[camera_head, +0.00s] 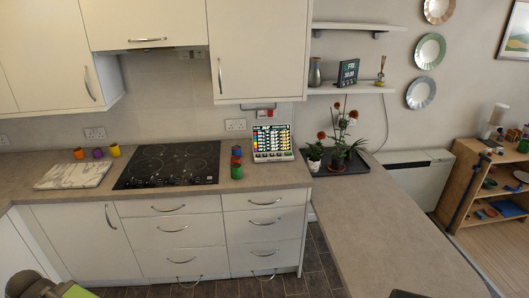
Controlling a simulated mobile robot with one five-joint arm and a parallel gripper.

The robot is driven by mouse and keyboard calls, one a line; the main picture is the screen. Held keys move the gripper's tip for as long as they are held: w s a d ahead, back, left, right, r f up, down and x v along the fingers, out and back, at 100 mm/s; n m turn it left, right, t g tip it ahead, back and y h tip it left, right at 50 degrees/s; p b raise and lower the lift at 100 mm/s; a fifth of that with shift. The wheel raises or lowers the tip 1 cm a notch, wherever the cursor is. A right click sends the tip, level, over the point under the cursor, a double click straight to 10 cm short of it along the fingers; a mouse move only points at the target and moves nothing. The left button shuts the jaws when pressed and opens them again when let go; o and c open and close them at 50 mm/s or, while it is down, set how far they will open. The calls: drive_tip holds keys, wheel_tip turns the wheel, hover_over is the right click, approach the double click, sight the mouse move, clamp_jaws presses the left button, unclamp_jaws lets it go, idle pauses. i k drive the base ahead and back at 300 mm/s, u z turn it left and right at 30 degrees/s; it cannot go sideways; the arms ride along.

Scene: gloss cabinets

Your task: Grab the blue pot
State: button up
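A small blue pot (236,172) stands on the worktop just right of the black hob. My gripper's fingers do not show in this view.
The black hob (170,164) and a marble board (73,175) lie to the left, with orange, purple and yellow pots (115,150) behind. A colourful display panel (272,143) and potted plants on a dark tray (358,164) are to the right. The right counter (400,230) is clear.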

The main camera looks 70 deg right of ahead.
sight(236, 150)
drive_tip(key=z, duration=1.95)
drive_tip(key=i, duration=1.8)
drive_tip(key=u, duration=1.8)
drive_tip(key=i, duration=0.55)
drive_tip(key=z, duration=0.05)
drive_tip(key=k, duration=0.55)
drive_tip(key=z, duration=0.05)
